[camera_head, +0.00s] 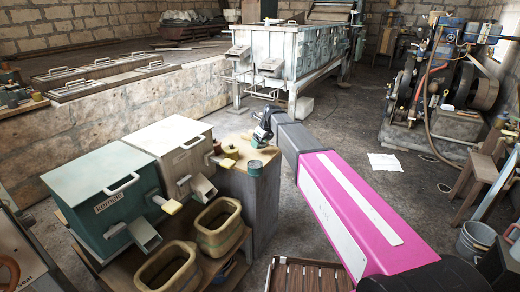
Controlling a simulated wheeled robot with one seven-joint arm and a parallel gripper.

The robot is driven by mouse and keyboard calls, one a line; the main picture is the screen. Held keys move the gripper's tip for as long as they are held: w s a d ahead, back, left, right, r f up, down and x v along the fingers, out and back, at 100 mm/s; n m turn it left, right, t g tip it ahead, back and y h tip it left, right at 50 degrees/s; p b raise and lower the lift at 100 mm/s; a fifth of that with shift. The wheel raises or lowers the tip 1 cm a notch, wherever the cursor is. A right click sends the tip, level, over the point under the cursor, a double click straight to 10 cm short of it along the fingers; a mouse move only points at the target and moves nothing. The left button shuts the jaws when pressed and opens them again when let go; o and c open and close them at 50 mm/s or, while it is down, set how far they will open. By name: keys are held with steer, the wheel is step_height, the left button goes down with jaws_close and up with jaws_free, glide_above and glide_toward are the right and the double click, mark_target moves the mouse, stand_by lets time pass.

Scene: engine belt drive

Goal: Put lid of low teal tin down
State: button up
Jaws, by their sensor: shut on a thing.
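My gripper (261,133) is at the far end of my magenta and grey arm, over the back right part of a wooden stand's top. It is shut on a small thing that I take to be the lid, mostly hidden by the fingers. A small teal piece (257,143) shows just under the fingers; I cannot tell whether it is the lid or a tin. A teal tin (255,169) stands near the front edge of the stand, below the gripper in the picture.
The stand (236,190) also bears small yellowish pieces (229,151). Left of it are a green box (103,200), a pale box (172,150) and two tan tubs (219,227).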

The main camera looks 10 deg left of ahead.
mark_target(261, 145)
steer(key=shift+f, duration=2)
steer(key=o, duration=0.9)
steer(key=shift+f, duration=0.15)
steer(key=shift+o, duration=0.2)
steer(key=v, duration=1.2)
steer(key=s+d+f+n+h, duration=0.1)
steer(key=s+d+f+n, duration=0.6)
steer(key=d, duration=0.3)
steer(key=s+d+f+n+g+h, duration=0.1)
steer(key=s+d+f+n, duration=0.6)
steer(key=s+d, duration=0.3)
steer(key=s+d+f+n+g+h, duration=0.1)
steer(key=s+d+f+n+h, duration=0.1)
steer(key=s+d+f+n, duration=0.5)
steer(key=s+d+n, duration=0.1)
steer(key=d+n, duration=0.1)
steer(key=d, duration=0.3)
steer(key=shift+s+d, duration=0.2)
steer(key=shift+d, duration=0.05)
